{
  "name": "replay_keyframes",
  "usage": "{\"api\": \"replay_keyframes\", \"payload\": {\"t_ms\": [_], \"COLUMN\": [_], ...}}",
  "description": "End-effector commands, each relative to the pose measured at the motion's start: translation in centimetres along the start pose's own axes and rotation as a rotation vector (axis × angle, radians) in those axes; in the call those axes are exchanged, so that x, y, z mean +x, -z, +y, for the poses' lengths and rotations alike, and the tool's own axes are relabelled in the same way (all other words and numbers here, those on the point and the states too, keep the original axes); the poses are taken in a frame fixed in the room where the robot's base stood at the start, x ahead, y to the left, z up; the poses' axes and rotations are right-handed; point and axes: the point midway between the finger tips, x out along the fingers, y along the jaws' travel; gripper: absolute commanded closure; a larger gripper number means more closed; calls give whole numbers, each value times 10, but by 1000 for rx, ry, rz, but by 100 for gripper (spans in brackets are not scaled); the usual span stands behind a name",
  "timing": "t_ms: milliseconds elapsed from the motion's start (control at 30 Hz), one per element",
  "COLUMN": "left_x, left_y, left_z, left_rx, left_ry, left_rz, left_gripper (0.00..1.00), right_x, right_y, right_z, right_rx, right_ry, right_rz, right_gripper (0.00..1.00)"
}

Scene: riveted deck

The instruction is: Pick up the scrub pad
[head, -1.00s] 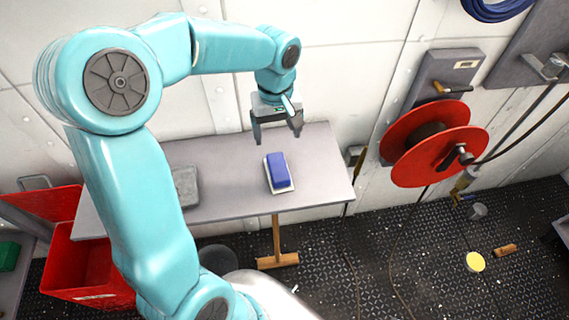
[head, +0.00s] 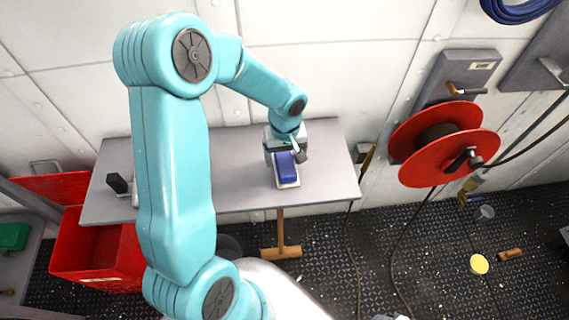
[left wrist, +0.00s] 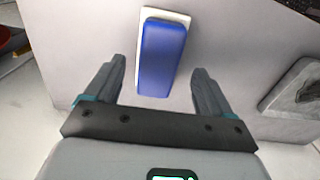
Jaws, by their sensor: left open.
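The scrub pad (head: 287,172), blue on top with a white underside, lies on the grey table (head: 240,190). It also shows in the left wrist view (left wrist: 162,55), at the upper middle. My left gripper (head: 284,156) is open and hovers over the far end of the pad. In the left wrist view, its two fingers (left wrist: 158,75) stand apart on either side of the pad's near end, with a gap on each side. The gripper covers part of the pad's far end in the head view. My right gripper is not in view.
A grey tray-like thing (left wrist: 292,92) lies on the table, right of the gripper in the left wrist view. A small dark block (head: 117,183) stands at the table's left end. A red bin (head: 85,255) and a red hose reel (head: 410,150) flank the table.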

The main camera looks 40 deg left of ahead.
Motion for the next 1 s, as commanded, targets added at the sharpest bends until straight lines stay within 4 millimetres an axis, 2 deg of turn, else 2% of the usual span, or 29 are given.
{"api": "replay_keyframes", "payload": {"t_ms": [67,200,467,500,567,600,667,1000], "left_x": [12,32,37,37,37,37,37,35], "left_y": [2,3,3,3,3,3,3,3], "left_z": [-2,-1,-1,-1,-1,-1,-1,-1], "left_rx": [-1,0,0,0,0,0,0,0], "left_ry": [4,2,0,0,0,0,0,0], "left_rz": [-6,-2,0,0,0,0,-1,0], "left_gripper": [17,17,17,24,43,56,73,74], "right_x": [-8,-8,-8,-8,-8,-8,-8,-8], "right_y": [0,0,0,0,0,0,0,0], "right_z": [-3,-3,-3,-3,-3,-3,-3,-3], "right_rx": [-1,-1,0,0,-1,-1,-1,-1], "right_ry": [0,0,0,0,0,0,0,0], "right_rz": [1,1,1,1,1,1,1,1], "right_gripper": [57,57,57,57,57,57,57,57]}}
